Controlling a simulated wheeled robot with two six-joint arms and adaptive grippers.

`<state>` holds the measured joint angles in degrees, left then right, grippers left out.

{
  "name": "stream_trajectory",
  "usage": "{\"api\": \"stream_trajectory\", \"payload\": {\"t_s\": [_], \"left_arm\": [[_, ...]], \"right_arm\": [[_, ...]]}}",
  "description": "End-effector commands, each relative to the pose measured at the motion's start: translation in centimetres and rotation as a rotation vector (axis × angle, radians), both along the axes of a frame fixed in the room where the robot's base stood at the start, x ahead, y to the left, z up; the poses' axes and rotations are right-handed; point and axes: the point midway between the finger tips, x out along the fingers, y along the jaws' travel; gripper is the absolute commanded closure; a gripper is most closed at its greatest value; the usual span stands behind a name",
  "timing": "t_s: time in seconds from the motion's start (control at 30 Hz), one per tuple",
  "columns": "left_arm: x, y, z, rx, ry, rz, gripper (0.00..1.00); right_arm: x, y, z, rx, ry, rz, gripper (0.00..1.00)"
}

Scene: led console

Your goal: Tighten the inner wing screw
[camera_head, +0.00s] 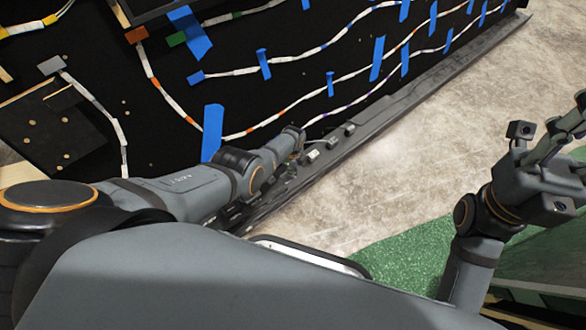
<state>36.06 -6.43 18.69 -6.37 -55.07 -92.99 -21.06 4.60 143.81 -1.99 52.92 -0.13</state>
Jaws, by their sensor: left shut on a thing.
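My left gripper (297,148) is at the end of the arm that reaches in from the left, low against the console's bottom rail. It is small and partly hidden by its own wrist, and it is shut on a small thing. I cannot make out the inner wing screw itself; the spot at the gripper is too small and dark. My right gripper (566,138) is raised at the right edge, over the floor and away from the console. The frame edge cuts it off, so its opening is unclear.
The black console panel (270,95) carries LED strips (290,58) and blue tape (212,132). Its dark bottom rail (400,108) bears several small blocks (333,143). Bare concrete floor (440,130) lies to the right, with a green surface (410,255) nearer to me.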

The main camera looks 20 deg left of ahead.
Motion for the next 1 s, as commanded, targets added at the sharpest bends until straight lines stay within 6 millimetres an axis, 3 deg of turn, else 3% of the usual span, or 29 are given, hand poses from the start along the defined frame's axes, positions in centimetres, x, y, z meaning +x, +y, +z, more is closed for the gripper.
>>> {"api": "stream_trajectory", "payload": {"t_s": [0.5,1.0], "left_arm": [[-0.10,-0.09,0.18,-0.004,0.001,-0.354,1.00],[-0.15,-0.07,0.14,-0.004,0.001,-0.436,1.00]], "right_arm": [[-0.01,0.00,0.27,0.000,0.000,0.002,0.60],[-0.01,-0.01,0.29,0.000,0.000,0.002,0.60]]}}
